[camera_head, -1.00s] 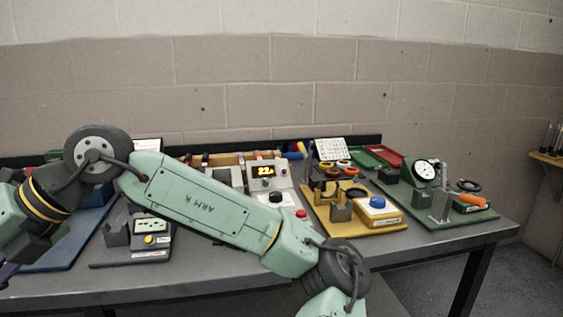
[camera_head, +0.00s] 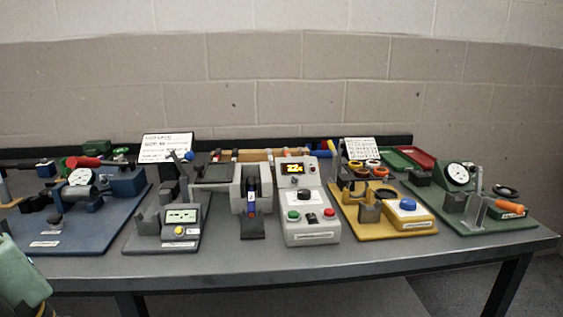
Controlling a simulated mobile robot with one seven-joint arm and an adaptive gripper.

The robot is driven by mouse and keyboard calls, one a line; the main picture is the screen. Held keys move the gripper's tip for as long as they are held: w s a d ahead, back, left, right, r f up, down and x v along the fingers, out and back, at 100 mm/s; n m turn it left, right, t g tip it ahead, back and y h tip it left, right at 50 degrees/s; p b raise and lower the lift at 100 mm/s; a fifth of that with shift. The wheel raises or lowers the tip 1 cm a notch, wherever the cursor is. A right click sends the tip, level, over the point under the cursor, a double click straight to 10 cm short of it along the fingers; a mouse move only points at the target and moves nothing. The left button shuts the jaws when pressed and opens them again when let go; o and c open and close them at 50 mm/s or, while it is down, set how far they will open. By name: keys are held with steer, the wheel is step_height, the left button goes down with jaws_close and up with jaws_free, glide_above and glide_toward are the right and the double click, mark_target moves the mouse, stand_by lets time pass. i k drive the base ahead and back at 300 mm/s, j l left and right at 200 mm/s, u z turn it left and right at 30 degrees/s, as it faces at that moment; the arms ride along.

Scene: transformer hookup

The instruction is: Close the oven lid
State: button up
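The oven appears to be the light grey unit in the middle of the bench, with a block (camera_head: 264,181) beside a control box (camera_head: 309,215). The box has a lit display, a black knob, and green and red buttons. A flat dark grey plate (camera_head: 213,174) extends left from the top of the block; it looks like the lid folded open, though its hinge is too small to make out. My gripper is out of view; only a pale green part of my arm shows at the lower left.
A grey station with a small meter (camera_head: 181,217) stands just left of the oven, and a blue board (camera_head: 85,224) with a dial lies farther left. A yellow board (camera_head: 387,229) and a green board (camera_head: 480,224) are to the right. The bench's front strip is clear.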

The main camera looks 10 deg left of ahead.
mark_target(202, 168)
steer(key=i+j+u, duration=0.1)
steer(key=j+u, duration=0.25)
steer(key=i+j+u, duration=0.1)
steer(key=u, duration=0.25)
steer(key=i+j+u, duration=0.15)
steer(key=u, duration=0.2)
steer(key=j, duration=0.1)
